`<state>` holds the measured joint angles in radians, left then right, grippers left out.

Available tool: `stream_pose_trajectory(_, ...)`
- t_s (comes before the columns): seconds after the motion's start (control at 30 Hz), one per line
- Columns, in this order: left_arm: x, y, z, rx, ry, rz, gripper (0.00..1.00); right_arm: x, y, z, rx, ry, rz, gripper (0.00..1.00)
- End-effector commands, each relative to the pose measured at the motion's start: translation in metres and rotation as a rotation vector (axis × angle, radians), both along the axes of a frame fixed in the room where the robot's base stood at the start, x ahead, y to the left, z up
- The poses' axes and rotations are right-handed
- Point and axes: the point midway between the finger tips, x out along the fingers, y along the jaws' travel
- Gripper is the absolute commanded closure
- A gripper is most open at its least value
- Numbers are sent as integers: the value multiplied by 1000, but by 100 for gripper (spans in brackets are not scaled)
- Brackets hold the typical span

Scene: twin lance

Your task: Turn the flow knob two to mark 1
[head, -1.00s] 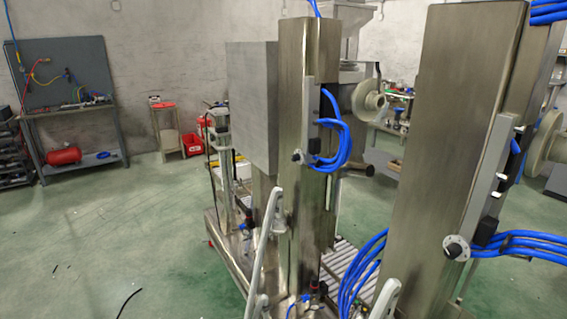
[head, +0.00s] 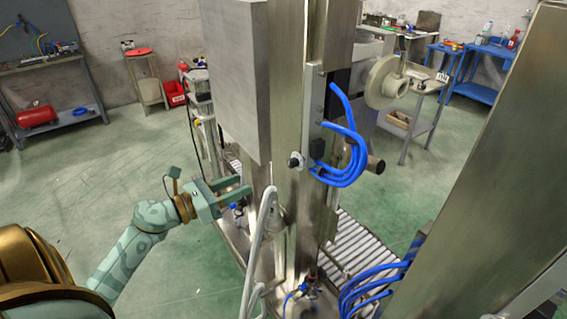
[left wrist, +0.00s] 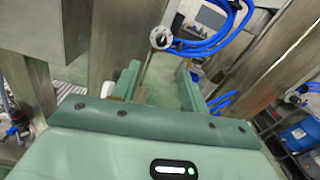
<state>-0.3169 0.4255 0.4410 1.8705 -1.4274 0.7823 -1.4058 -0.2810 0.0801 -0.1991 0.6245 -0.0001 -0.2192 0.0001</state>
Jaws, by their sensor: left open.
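A flow knob (head: 296,160), small with a round pale dial, sits on the side of the near steel column. It also shows in the left wrist view (left wrist: 160,38), just beyond and between the fingertips, not touching them. Its marks are too small to read, and I cannot tell its number. A second round dial (left wrist: 303,89) shows at the right of the left wrist view. My left gripper (head: 237,189) is open and empty, left of and lower than the near knob in the head view. My right gripper is not in view.
Blue hoses (head: 345,150) loop out beside the near knob. A bent grey handle (head: 259,235) rises between my left gripper and the column. A second steel column (head: 480,190) fills the right. A roller conveyor (head: 345,240) runs behind. Green floor is open at left.

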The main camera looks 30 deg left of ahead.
Motion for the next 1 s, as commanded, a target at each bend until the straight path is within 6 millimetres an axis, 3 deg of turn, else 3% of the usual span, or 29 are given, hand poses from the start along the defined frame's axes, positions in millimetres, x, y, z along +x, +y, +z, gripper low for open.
stream_pose_trajectory(0.23, 59, -25, 4, -7, -3, 1, 56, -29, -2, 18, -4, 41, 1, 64)
stream_pose_trajectory(0.5, 112, -47, 1, -8, 1, 2, 56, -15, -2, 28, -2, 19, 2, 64)
stream_pose_trajectory(0.7, 128, -55, -1, -8, 2, 1, 56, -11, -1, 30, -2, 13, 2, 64)
stream_pose_trajectory(1.0, 130, -56, -1, -6, 3, 1, 56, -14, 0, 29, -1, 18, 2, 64)
